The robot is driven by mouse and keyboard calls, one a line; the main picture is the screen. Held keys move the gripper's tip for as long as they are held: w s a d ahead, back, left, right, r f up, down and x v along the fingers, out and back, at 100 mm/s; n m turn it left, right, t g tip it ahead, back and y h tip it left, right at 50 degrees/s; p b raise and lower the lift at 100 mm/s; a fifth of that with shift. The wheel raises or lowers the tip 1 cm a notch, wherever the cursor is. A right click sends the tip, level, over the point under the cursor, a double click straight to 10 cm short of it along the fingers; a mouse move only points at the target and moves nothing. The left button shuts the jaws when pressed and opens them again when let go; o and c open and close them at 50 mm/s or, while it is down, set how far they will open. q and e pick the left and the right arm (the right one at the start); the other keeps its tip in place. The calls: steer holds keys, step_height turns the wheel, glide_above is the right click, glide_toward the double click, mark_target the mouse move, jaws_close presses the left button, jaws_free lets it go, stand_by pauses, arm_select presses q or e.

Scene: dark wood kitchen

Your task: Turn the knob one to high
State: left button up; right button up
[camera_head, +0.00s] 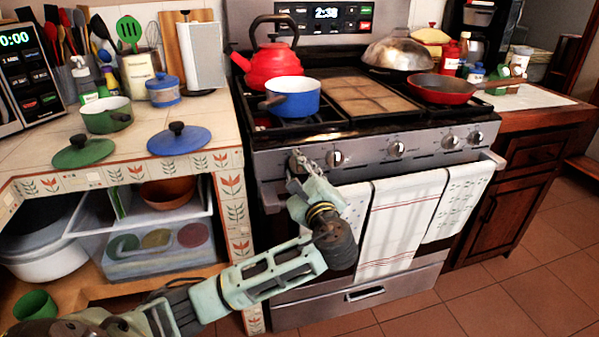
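The stove's front panel (365,154) carries a row of silver knobs. The leftmost knob, at about the front left of the panel, is mostly covered by my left gripper (298,160). The fingertips are at that knob, but I cannot tell whether they are closed on it. Further right show a second knob (334,158), a third knob (396,149) and more knobs towards the right end (475,138). No knob markings are readable. My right gripper is not in view.
On the stove stand a blue pot (293,103), a red kettle (272,68), a red pan (440,88) and a metal dome lid (399,52). Towels (403,222) hang from the oven handle below the knobs. A tiled counter (130,142) lies left of the stove.

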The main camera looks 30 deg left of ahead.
arm_select(q)
steer(key=shift+s+f, duration=0.1)
steer(key=shift+f, duration=0.15)
steer(key=c, duration=0.4)
steer(key=shift+f, duration=0.1)
